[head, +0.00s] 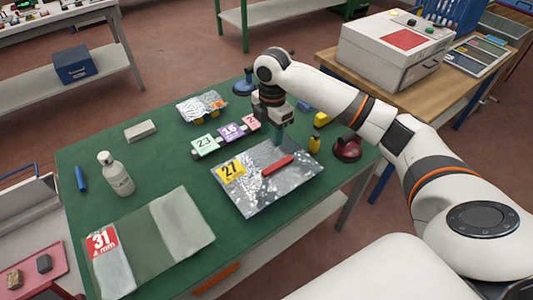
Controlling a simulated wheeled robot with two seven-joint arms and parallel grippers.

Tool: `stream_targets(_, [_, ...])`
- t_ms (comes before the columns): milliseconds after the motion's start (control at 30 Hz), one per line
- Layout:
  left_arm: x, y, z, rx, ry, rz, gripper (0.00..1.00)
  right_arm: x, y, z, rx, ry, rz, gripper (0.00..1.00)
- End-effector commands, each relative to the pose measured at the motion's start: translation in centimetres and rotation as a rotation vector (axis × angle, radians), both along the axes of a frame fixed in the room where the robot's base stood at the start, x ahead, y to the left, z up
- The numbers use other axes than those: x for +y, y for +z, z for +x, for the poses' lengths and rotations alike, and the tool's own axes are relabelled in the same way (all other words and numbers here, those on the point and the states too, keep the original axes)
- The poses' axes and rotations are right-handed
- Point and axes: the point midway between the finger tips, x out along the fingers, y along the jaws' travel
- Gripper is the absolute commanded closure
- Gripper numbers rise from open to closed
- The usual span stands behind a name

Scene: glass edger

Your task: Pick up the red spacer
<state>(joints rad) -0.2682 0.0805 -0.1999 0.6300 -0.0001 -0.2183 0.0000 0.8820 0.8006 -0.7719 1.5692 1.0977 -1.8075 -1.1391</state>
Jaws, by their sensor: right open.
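The red spacer (277,166) is a slim red bar lying flat and slanted on a shiny grey glass sheet (258,198). The sheet carries a yellow card (231,170) marked 27 and lies on the green bench top. My right gripper (279,136) is open, pointing down, above the far edge of the sheet and beyond the spacer in the picture. It looks empty and apart from the spacer; its exact height is hard to tell. My left gripper is not in view.
Number-marked blocks (230,132) and a foil-like piece (203,106) lie behind the sheet. A yellow item (314,144) and a dark red round object (346,149) stand to the right. A white bottle (116,173) and a sheet marked 31 (183,222) are left.

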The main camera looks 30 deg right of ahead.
Motion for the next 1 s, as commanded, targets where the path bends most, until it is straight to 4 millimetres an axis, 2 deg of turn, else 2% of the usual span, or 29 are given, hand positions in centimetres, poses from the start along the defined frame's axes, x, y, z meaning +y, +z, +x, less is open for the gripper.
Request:
stream_targets(100, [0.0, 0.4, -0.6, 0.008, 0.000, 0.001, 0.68, -0.1, -1.3, -0.1, 0.007, 0.001, 0.000, 0.55])
stream_targets(300, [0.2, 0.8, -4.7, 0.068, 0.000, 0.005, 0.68, -0.1, -4.8, -0.2, 0.005, 0.000, 0.001, 0.55])
stream_targets(400, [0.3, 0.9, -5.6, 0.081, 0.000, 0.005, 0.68, -0.1, -5.9, -0.2, 0.002, 0.000, 0.000, 0.55])
stream_targets(533, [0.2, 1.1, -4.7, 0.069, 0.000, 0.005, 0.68, -0.1, -6.7, -0.3, 0.003, 0.000, 0.000, 0.55])
stream_targets(733, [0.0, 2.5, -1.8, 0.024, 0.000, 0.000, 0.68, 0.0, -9.3, -1.1, 0.004, 0.000, 0.000, 0.55])
stream_targets(833, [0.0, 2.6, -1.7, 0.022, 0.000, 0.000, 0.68, 0.0, -10.8, -1.1, 0.003, -0.001, 0.000, 0.55])
stream_targets(1000, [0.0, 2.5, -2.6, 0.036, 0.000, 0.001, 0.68, 0.0, -11.7, -1.0, 0.000, 0.001, -0.001, 0.55])
